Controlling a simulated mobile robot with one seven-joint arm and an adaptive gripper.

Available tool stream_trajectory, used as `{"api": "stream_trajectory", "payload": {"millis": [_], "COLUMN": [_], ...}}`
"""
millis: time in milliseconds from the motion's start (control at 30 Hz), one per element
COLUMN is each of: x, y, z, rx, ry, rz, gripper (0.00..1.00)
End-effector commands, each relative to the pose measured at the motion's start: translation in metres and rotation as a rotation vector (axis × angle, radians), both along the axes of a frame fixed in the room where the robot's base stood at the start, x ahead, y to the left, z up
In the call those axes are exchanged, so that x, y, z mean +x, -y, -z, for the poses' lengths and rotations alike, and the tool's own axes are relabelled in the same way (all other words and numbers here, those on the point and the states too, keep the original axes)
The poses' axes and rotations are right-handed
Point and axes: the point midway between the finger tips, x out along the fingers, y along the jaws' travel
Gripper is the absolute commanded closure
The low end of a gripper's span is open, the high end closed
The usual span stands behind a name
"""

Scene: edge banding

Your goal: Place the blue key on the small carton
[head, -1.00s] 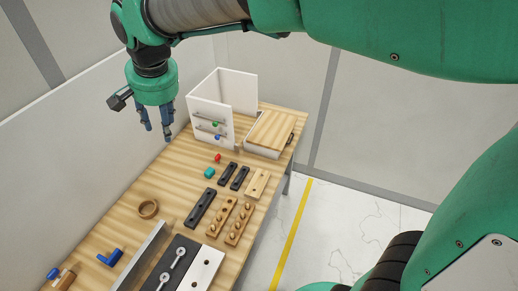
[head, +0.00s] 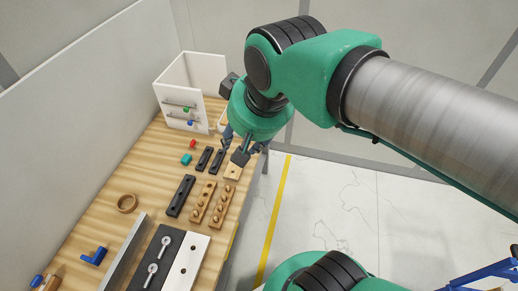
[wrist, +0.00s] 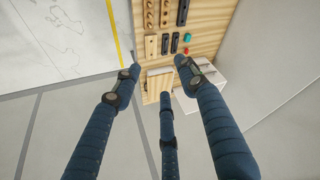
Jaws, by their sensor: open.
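A small blue piece (head: 190,123), which may be the blue key, shows at the front of the white drawer unit (head: 203,112), below a green one. A blue L-shaped piece (head: 94,256) lies at the near left of the table; I cannot tell for sure which is the key. No carton is clearly identifiable. A low box with a wooden top (wrist: 153,87) at the table's far end could be it; in the head view my arm hides most of it. My gripper (head: 240,150) is open and empty over the table's far right edge. Its fingers (wrist: 159,78) are spread in the wrist view.
A wall (head: 70,120) stands at left. Open floor lies right.

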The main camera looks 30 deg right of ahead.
Motion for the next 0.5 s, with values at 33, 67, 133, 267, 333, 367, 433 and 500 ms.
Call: {"api": "stream_trajectory", "payload": {"millis": [33, 67, 133, 267, 333, 367, 433, 500], "x": [-0.01, -0.015, -0.024, -0.036, -0.039, -0.039, -0.04, -0.04], "y": [0.006, 0.009, 0.014, 0.02, 0.021, 0.021, 0.022, 0.022], "z": [0.004, 0.006, 0.011, 0.017, 0.019, 0.02, 0.02, 0.02], "rx": [-0.01, -0.017, -0.028, -0.044, -0.048, -0.05, -0.052, -0.052], "ry": [0.01, 0.013, 0.021, 0.03, 0.032, 0.032, 0.032, 0.032], "rz": [-0.004, -0.009, -0.019, -0.032, -0.035, -0.036, -0.038, -0.038], "gripper": [0.58, 0.58, 0.58, 0.58, 0.58, 0.58, 0.58, 0.58]}}
